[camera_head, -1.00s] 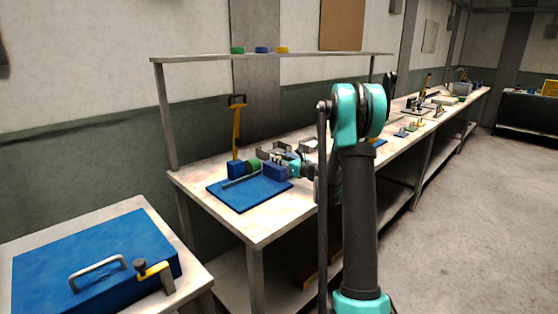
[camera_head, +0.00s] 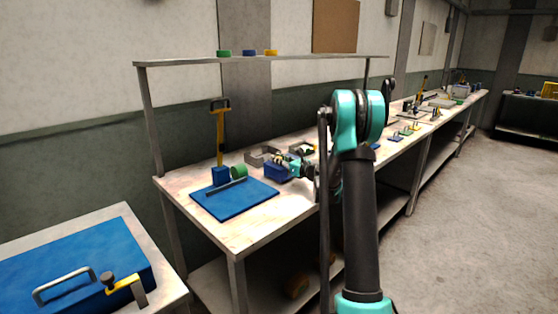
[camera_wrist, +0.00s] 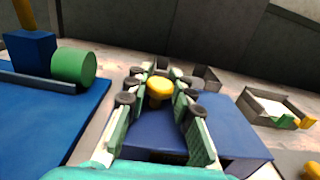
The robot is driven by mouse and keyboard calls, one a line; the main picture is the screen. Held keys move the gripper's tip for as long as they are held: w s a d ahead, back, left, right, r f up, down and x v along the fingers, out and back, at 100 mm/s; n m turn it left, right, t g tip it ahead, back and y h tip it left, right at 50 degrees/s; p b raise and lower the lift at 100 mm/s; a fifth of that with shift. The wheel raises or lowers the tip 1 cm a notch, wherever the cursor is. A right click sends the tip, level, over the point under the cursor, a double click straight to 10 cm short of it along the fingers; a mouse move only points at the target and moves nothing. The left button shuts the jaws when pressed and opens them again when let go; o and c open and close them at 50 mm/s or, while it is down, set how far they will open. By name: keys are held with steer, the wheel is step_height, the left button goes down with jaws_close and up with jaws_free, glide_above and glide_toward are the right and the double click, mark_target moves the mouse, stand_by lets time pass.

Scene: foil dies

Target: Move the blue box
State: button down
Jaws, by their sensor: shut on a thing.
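The blue box (camera_head: 278,173) is at my gripper (camera_head: 290,168), just right of the blue mat (camera_head: 245,203) on the workbench. In the wrist view the blue box (camera_wrist: 235,125) shows between and to the right of the fingers. My gripper (camera_wrist: 160,88) is shut, with a round yellow knob (camera_wrist: 160,90) between its fingertips, above the blue surface. I cannot tell whether the box touches the bench.
A green cylinder (camera_head: 238,171), a grey bar (camera_head: 226,186) and a blue block with a yellow upright (camera_head: 220,174) stand at the mat. Grey open trays (camera_head: 262,157) lie behind my gripper. A blue case (camera_head: 75,262) is on the front-left table.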

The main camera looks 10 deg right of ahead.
steer(key=c, duration=1.2)
jaws_free()
steer(key=v, duration=1.2)
